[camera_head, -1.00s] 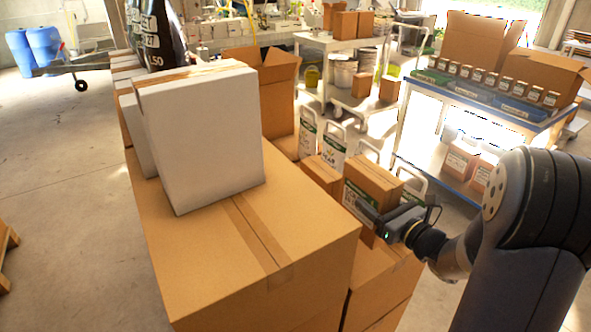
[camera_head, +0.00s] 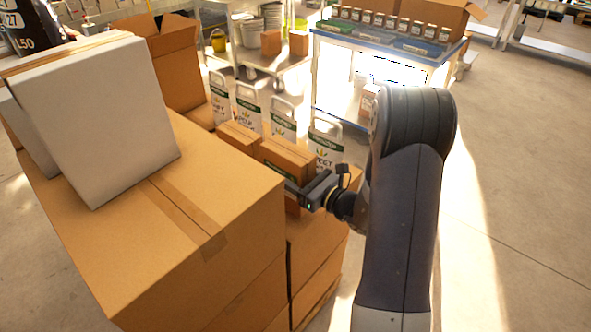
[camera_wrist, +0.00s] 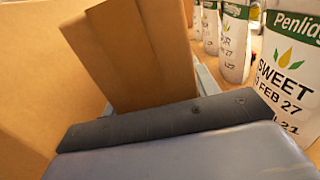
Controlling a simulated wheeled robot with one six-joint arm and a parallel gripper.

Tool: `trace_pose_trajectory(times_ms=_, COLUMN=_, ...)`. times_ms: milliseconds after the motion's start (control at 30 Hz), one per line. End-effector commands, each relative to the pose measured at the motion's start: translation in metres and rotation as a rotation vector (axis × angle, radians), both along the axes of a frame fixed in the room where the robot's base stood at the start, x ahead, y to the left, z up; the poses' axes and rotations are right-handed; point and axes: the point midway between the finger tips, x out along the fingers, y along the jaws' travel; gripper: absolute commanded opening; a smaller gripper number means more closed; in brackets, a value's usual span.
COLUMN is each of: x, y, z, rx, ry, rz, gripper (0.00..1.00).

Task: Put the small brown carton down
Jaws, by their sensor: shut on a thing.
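The small brown carton (camera_head: 286,157) has a tape strip along its top and a green and white label on its side. My gripper (camera_head: 296,188) is shut on it from the front right. In the wrist view the carton (camera_wrist: 128,50) stands slightly tilted in the picture between my grey fingers (camera_wrist: 158,98). Its lower part is hidden behind my gripper body. Whether its underside touches the stack below cannot be told.
Another small brown carton (camera_head: 239,138) is just left of the held one. White printed bags (camera_head: 327,143) stand behind. A large carton (camera_head: 215,195) with a white box (camera_head: 105,120) on top is at left. A blue-topped trolley (camera_head: 385,52) is behind; floor at right is clear.

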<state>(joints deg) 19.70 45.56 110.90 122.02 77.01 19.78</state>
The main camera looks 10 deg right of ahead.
Motion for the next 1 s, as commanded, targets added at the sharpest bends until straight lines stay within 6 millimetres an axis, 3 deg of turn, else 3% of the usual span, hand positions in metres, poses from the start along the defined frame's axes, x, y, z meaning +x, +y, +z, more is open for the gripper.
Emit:
trace_pose_trajectory(times_ms=267, x=0.001, y=0.000, z=-0.024, rx=0.002, ry=-0.005, rz=0.000, gripper=0.00)
trace_pose_trajectory(times_ms=800, x=0.001, y=0.000, z=-0.032, rx=0.001, ry=-0.007, rz=0.000, gripper=0.00)
trace_pose_trajectory(times_ms=833, x=0.000, y=0.000, z=-0.033, rx=0.000, ry=0.000, rz=0.000, gripper=0.59)
trace_pose_trajectory(times_ms=1000, x=0.000, y=0.000, z=-0.032, rx=0.000, ry=0.000, rz=0.000, gripper=0.73)
